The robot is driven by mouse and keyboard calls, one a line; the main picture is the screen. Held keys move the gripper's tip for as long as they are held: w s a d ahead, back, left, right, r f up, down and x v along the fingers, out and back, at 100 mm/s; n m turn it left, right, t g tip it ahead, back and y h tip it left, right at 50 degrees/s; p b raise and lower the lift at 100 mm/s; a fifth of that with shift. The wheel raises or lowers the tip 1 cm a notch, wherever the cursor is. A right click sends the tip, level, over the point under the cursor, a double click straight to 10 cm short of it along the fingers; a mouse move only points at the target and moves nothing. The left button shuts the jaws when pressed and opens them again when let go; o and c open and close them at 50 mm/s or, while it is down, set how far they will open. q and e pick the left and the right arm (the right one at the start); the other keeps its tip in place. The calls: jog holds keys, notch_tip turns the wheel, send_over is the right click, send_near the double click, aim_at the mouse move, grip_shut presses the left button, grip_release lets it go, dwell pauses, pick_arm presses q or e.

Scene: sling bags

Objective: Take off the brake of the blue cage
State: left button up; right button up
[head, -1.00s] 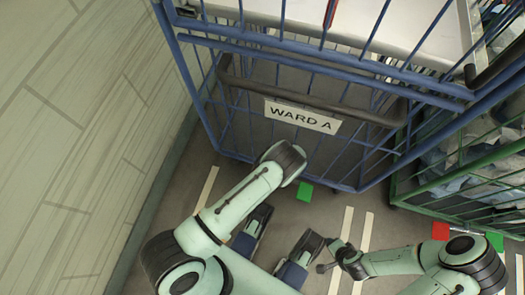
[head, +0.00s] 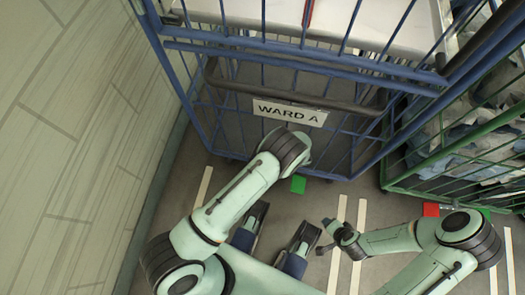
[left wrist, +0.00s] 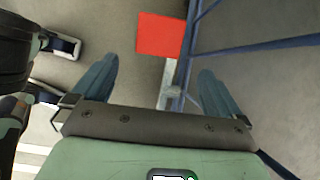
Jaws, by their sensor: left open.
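The blue cage (head: 300,56) stands ahead with a "WARD A" sign (head: 289,113) on its front. A green pedal (head: 298,185) shows low at its front edge in the head view. A red pedal (left wrist: 160,35) shows in the left wrist view, above a grey metal bracket. My left gripper (left wrist: 157,85) is open, its two blue fingers spread either side of the bracket, with the red pedal beyond the fingertips. I cannot tell whether it touches anything. In the head view my left wrist hides these fingers. My right gripper (head: 331,236) is away from the cage over the floor; its jaw opening is unclear.
A green cage (head: 470,150) filled with grey-blue cloth stands close on the right, with its own red pedal (head: 431,210) and a green one. A pale panelled wall (head: 70,130) is close on the left. Floor with white lines (head: 340,240) is clear in front.

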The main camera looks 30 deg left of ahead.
pick_arm(q)
jog(key=shift+v, duration=1.2)
pick_arm(e)
jog(key=shift+s+a+r, duration=0.2)
jog(key=shift+s, duration=0.15)
